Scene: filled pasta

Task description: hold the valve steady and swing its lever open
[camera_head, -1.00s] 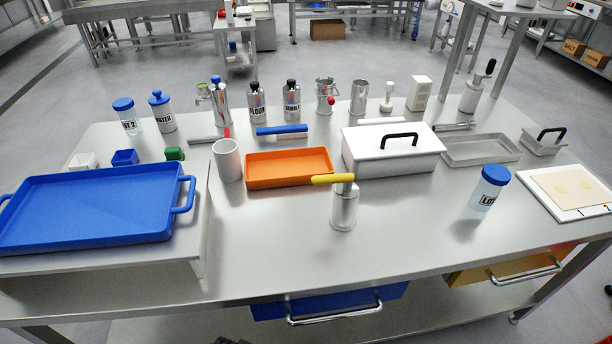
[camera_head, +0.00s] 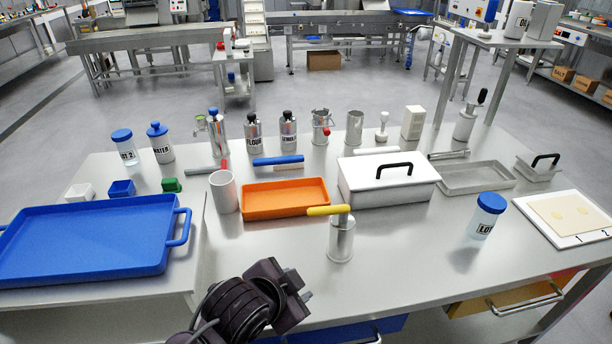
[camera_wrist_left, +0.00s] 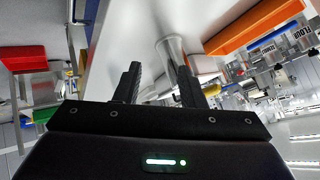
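The valve is a silvery upright cylinder (camera_head: 341,242) on the steel table, near the middle of the head view. Its yellow lever (camera_head: 326,210) lies across the top and points left. My left arm comes in at the bottom of the head view, with its dark end (camera_head: 285,290) in front of and left of the valve, apart from it. In the left wrist view my left gripper (camera_wrist_left: 152,78) has its two fingers spread, with nothing held between them. My right gripper is not in view.
A grey cup (camera_head: 224,192), an orange tray (camera_head: 285,212) and a white lidded box (camera_head: 388,192) stand behind the valve. A blue tray (camera_head: 85,282) is at left, a blue-capped jar (camera_head: 484,222) at right. The table around the valve is clear.

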